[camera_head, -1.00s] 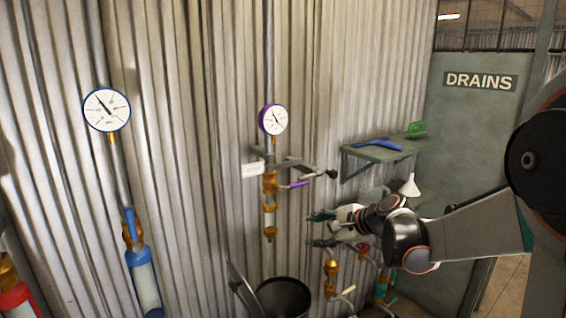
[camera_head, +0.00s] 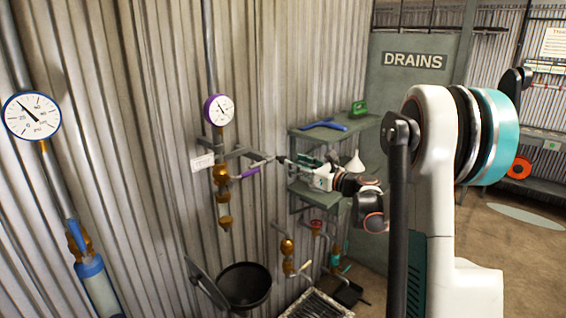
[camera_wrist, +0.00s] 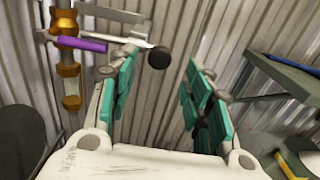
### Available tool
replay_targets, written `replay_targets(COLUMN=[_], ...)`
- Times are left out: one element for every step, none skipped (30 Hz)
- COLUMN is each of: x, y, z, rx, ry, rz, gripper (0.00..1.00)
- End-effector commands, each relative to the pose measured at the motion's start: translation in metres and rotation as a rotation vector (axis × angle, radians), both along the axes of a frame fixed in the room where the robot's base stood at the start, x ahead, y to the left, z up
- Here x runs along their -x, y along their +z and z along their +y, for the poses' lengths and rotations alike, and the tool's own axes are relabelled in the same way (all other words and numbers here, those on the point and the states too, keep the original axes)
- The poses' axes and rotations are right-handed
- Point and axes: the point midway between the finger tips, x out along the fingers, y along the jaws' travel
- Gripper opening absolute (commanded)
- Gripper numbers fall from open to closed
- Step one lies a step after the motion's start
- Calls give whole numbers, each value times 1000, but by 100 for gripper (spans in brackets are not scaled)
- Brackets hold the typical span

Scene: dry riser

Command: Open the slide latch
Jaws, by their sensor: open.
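A rod with a round black knob (camera_head: 281,160), which looks like the slide latch, sticks out from a grey wall bracket beside the purple valve handle (camera_head: 250,172). In the wrist view the black knob (camera_wrist: 159,57) shows between the fingers, close to the left fingertip; I cannot tell whether they touch. The purple handle (camera_wrist: 80,43) lies to the left of the fingers there. My gripper (camera_head: 298,168) has teal finger pads spread apart and is empty, pointing at the knob. It also shows in the wrist view (camera_wrist: 161,72).
A brass valve body (camera_head: 222,175) hangs under a purple-rimmed gauge (camera_head: 219,110). A black bin (camera_head: 245,285) stands below. A corrugated wall is behind.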

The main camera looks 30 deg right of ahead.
Motion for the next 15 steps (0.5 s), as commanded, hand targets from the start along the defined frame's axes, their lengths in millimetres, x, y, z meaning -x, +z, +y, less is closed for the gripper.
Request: replay_targets(x=[-10, -16, -23, -28, -32, -38, -42, -46, -50, -53, -55, -58, -59, -60, -61], y=[-1, -1, -1, -1, -1, -1, -1, -1, -1, -1, 0, 0, 0, 0, 0], z=[5, 7, 9, 11, 13, 15, 16, 17, 18, 19, 20, 22, 22, 23, 23], rx=[0, 0, 1, 1, 1, 1, 1, 1, 1, 1, 1, 1, 1, 1, 1], ry=[2, 2, 3, 2, 2, 2, 2, 2, 1, 1, 0, 0, 0, 0, 0], rz=[0, 0, 0, 0, 0, 0, 0, 0, 0, 0, 1, 1, 1, 1, 1], gripper=[46, 46, 46, 46, 46, 46, 46, 46, 46, 46, 46, 46, 46, 46, 46])
